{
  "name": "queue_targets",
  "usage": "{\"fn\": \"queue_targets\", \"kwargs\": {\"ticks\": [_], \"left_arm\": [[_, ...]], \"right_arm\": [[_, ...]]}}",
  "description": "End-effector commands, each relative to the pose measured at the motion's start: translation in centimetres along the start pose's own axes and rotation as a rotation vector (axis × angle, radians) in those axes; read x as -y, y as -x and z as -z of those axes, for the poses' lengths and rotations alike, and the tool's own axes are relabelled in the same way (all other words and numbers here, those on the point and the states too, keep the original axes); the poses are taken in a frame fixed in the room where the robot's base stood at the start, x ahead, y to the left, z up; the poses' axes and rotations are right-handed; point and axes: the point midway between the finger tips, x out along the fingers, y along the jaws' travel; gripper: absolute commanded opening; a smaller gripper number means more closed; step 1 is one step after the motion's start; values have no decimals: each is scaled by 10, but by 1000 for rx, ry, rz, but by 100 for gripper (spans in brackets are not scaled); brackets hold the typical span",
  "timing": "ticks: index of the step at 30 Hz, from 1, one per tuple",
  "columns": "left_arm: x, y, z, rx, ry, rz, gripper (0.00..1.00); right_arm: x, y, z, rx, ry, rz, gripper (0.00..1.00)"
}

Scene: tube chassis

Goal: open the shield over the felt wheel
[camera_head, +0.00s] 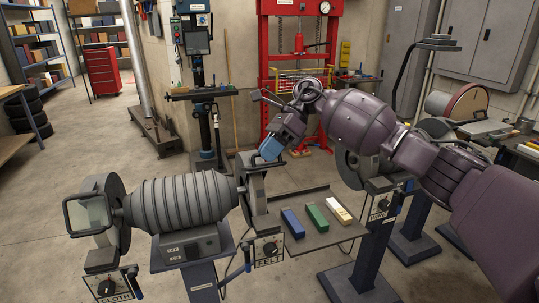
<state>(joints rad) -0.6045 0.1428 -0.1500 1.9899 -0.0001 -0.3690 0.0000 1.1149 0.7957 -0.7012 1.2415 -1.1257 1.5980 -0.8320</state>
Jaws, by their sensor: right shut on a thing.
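A grey buffing machine (183,205) stands on a blue pedestal, with a wheel housing at each end. The right end carries the FELT plate (269,250), with a dial on it. My right gripper (270,150) comes in from the right, with blue fingers, at the top of the felt end. It is shut on the shield's upper part; the exact contact is hard to see. My left gripper is out of view.
A framed clear shield (88,213) stands at the left end, above the CLOTH plate (107,287). A side tray (318,238) holds blue, green and white bars. Another machine (366,170) stands behind my right arm. A red press (298,60) is at the back. Floor at left is clear.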

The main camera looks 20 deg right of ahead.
Motion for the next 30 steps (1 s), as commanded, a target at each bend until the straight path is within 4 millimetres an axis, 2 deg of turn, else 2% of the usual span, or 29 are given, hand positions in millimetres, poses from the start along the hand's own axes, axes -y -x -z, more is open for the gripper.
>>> {"fn": "queue_targets", "kwargs": {"ticks": [11, 12, 16, 25, 30], "left_arm": [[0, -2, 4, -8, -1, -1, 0], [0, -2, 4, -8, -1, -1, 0], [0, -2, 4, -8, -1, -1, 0], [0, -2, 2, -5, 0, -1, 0], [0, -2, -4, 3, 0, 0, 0]], "right_arm": [[0, 0, -1, 2, -1, -2, 0], [0, 0, -1, 2, -1, -2, 17], [0, 0, -1, 2, -1, -2, 36], [0, 1, 0, 1, -1, -1, 36], [1, 17, 0, 1, -2, 1, 36]]}}
